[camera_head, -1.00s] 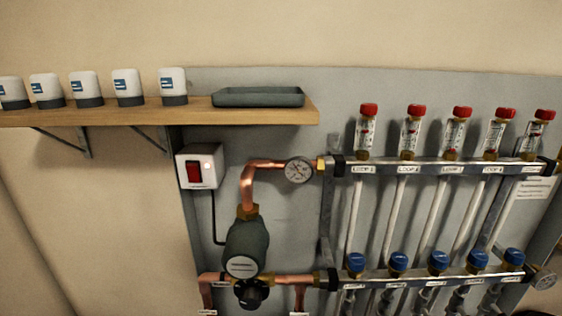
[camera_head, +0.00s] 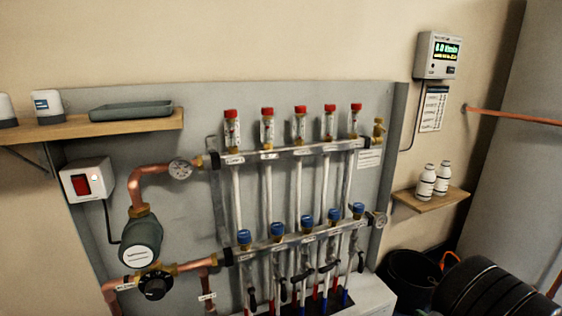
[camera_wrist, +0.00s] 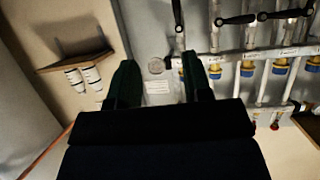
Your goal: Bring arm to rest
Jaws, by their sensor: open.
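My gripper (camera_wrist: 162,88) shows in the wrist view as two dark fingers standing apart, with nothing between them but the wall panel behind. It is not touching anything that I can see. In the head view, a dark, ribbed part at the bottom right looks like my own arm; the fingers are not visible there. The manifold (camera_head: 290,150) with red-capped flow meters on top and blue caps below fills the middle of the head view. In the wrist view the manifold (camera_wrist: 235,55) appears upside down at the upper right.
A wooden shelf (camera_head: 110,127) holds a grey tray (camera_head: 130,110) and white-and-grey containers at left. A small shelf (camera_head: 430,200) with two white bottles (camera_head: 427,182) is at right, below a wall display (camera_head: 438,55). A black bucket (camera_head: 408,272) stands low at right. A copper pipe (camera_head: 515,116) crosses the right side.

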